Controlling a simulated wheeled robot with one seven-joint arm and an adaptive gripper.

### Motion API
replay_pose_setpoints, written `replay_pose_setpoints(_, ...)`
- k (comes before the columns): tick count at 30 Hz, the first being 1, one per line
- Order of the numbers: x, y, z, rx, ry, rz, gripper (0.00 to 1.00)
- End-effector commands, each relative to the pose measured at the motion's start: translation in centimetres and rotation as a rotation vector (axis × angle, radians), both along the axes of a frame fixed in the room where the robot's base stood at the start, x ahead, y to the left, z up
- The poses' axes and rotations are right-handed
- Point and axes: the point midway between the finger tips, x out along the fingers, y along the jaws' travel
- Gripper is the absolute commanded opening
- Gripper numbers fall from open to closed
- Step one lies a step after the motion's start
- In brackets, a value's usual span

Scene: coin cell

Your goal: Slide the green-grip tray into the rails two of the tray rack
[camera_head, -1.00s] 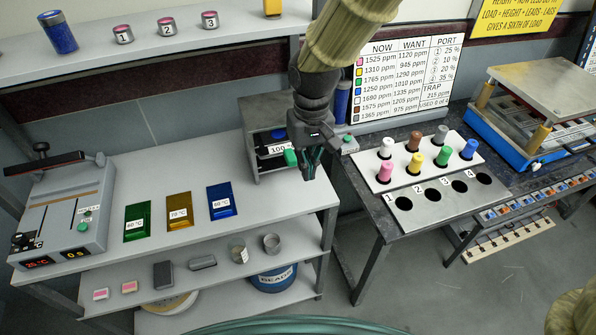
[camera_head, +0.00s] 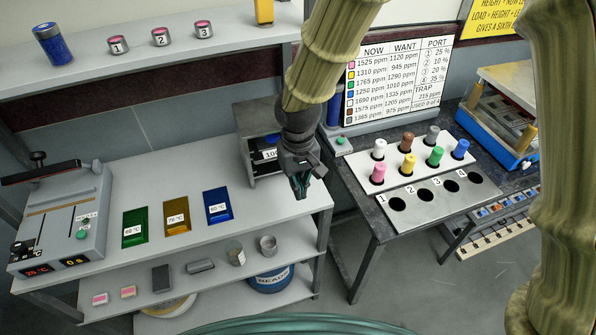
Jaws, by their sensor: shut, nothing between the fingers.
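My gripper (camera_head: 301,190) hangs over the right end of the white bench, fingers pointing down and together, with nothing held. It is in front of a grey open-fronted box (camera_head: 245,160) that looks like the tray rack. A blue grip (camera_head: 273,138) and a white number label (camera_head: 270,154), partly covered, show in the box's dark opening. The green-grip tray cannot be made out now; my gripper and wrist cover the right part of the opening. The rail numbers cannot be read.
Green (camera_head: 135,228), amber (camera_head: 177,218) and blue (camera_head: 218,207) plates lie on the bench. A press (camera_head: 60,225) stands at left. At right, a dark table (camera_head: 365,205) holds a white block (camera_head: 392,172) of coloured pegs. A gap separates bench and table.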

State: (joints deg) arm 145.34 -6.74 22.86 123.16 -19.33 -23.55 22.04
Motion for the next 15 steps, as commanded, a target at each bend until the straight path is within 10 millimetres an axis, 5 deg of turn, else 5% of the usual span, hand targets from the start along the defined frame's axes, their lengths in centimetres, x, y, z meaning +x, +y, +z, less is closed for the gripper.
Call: replay_pose_setpoints(15, 3.6, 1.2, -1.1, 0.000, 0.000, 0.001, 0.00)
